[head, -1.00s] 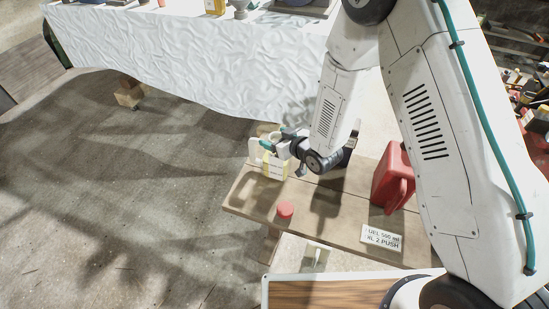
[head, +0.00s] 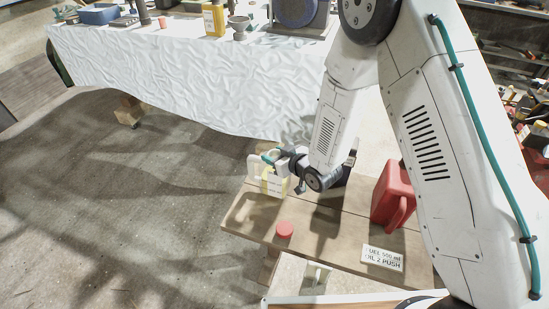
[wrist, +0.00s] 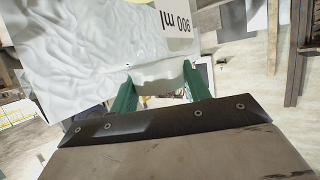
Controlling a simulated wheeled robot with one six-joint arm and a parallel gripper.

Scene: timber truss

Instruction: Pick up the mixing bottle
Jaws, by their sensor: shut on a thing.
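The mixing bottle (head: 255,183) is whitish with a yellow strip. It is at the far left end of the wooden bench (head: 330,225) in the head view. My gripper (head: 272,158) is shut on its upper part, with the teal fingers around it. In the wrist view, the green fingers (wrist: 160,90) pinch a whitish piece of the bottle (wrist: 158,73).
A red cap (head: 285,229) and a white label card (head: 382,257) lie on the bench. A red canister (head: 391,195) stands at its right. Behind is a table with a white cloth (head: 180,85), holding a yellow bottle (head: 213,20) and other items. Floor at left is open.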

